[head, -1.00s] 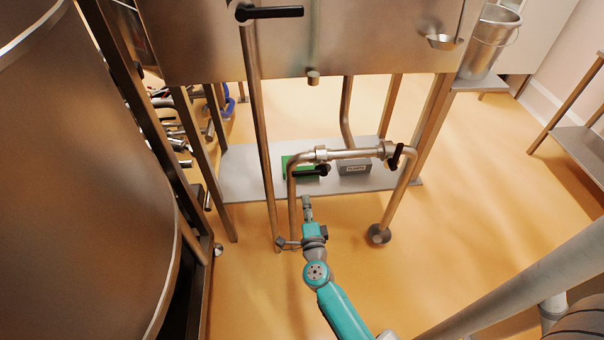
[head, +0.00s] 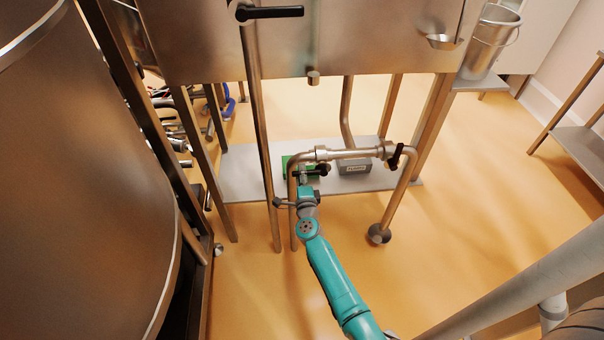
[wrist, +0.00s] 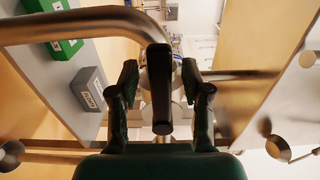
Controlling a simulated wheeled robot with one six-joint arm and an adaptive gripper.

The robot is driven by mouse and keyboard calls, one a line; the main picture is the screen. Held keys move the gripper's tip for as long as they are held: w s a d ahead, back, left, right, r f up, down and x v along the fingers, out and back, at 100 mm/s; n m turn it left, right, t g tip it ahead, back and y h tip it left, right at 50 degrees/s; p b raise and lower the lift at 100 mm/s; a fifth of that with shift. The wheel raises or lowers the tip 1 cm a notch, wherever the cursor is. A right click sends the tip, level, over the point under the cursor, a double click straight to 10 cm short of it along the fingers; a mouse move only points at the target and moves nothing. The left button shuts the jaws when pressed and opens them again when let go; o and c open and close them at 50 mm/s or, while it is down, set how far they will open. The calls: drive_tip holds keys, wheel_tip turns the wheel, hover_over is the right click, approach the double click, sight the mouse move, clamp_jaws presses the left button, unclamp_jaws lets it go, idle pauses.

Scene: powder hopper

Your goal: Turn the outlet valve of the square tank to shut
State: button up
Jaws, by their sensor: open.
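The square tank (head: 300,45) is the big steel box at the top of the head view. Below it runs a steel pipe with a black valve handle (head: 323,169) on its left part. My gripper (head: 305,174) is at this handle and partly hides it. In the wrist view the black handle (wrist: 159,90) stands upright in the picture, between the two open fingers of my gripper (wrist: 160,88). A small gap shows on each side, so the fingers do not appear to touch it. The valve body behind is mostly hidden.
Another black handle (head: 397,156) sits on the pipe to the right, and one (head: 270,12) is high on the tank front. A green box (head: 290,160) and a grey box (head: 354,167) lie on the low shelf (head: 240,178). A round tank (head: 80,180) fills the left.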

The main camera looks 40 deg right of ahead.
drive_tip(key=shift+w+d, duration=0.15)
drive_tip(key=shift+w, duration=0.05)
clamp_jaws()
